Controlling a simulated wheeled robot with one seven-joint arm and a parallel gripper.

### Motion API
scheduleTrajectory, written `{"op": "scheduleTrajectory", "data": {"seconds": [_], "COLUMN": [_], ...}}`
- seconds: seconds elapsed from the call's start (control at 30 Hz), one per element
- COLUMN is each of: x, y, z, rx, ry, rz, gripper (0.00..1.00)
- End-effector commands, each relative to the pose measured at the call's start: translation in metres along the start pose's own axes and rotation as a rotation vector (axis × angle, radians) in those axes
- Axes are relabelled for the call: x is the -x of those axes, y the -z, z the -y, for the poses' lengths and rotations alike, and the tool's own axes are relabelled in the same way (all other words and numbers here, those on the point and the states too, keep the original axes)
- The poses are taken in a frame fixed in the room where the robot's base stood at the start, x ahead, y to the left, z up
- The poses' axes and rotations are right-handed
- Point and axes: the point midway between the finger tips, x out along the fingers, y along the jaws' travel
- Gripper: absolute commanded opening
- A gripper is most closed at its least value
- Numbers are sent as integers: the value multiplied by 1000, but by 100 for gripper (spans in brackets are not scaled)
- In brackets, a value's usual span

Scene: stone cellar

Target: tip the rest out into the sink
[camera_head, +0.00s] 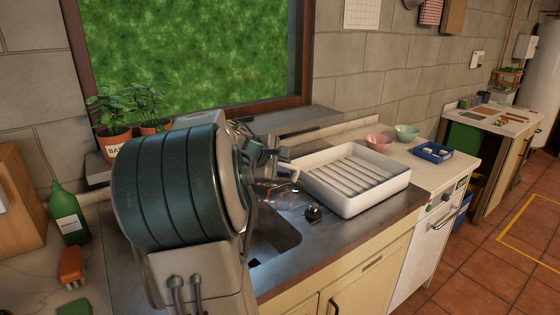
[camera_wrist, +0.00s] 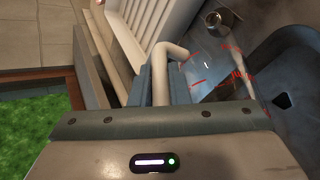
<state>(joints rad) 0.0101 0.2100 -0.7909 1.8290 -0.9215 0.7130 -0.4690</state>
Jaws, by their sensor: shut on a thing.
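A clear measuring jug with red markings (camera_head: 281,194) shows beside my arm, above the sink's far edge. It also shows in the wrist view (camera_wrist: 222,68), with its cream handle (camera_wrist: 163,72) between my fingers. My gripper (camera_wrist: 160,88) is shut on that handle. In the head view my gripper (camera_head: 270,160) is partly hidden by my arm. The jug looks tilted, but I cannot tell how far, nor how much liquid is in it. The sink (camera_head: 277,240) is a dark basin, partly hidden by my arm; its dark drain (camera_wrist: 283,101) shows in the wrist view.
A white ribbed tray (camera_head: 397,186) stands right of the sink. A small dark round fitting (camera_head: 313,212) sits between them. Pink (camera_head: 379,142) and green (camera_head: 406,132) bowls and a blue tray (camera_head: 434,152) lie farther right. Potted plants (camera_head: 115,139) and a green bottle (camera_head: 68,214) are left.

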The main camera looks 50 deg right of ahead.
Motion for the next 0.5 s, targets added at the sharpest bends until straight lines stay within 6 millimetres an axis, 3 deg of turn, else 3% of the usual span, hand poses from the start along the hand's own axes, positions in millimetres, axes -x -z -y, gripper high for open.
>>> {"op": "scheduleTrajectory", "data": {"seconds": [0.5], "x": [-2], "y": [-8], "z": [-7], "rx": [-20], "ry": [53], "rz": [-33], "gripper": [0]}}
